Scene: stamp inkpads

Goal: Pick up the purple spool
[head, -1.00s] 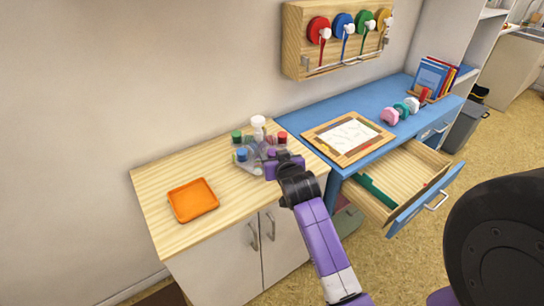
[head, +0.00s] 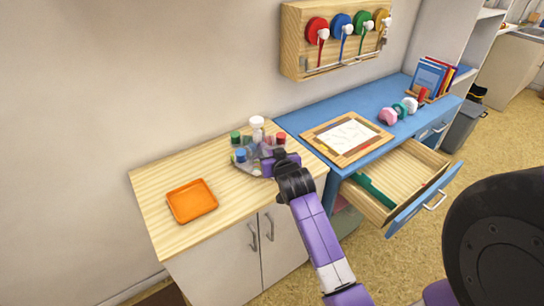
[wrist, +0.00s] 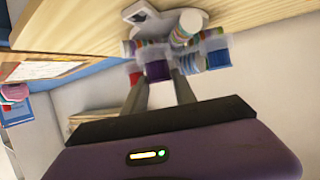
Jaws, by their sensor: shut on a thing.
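The purple spool (wrist: 157,69) sits between the two fingertips of my gripper (wrist: 158,82) in the wrist view. The gripper is shut on it. Neighbouring spools in clear holders stand close on both sides of it, among them a blue-topped one (wrist: 217,55). In the head view my gripper (head: 272,164) is at the front right of the spool stand (head: 250,171) on the wooden cabinet top. The gripper largely hides the purple spool there. I cannot tell whether the spool is clear of its place in the stand.
The stand also holds spools with green (head: 236,137), blue (head: 241,155) and red (head: 281,138) tops. An orange tray (head: 192,201) lies to the left on the cabinet top (head: 160,185). At right, a blue desk (head: 312,111) has an open drawer (head: 400,171).

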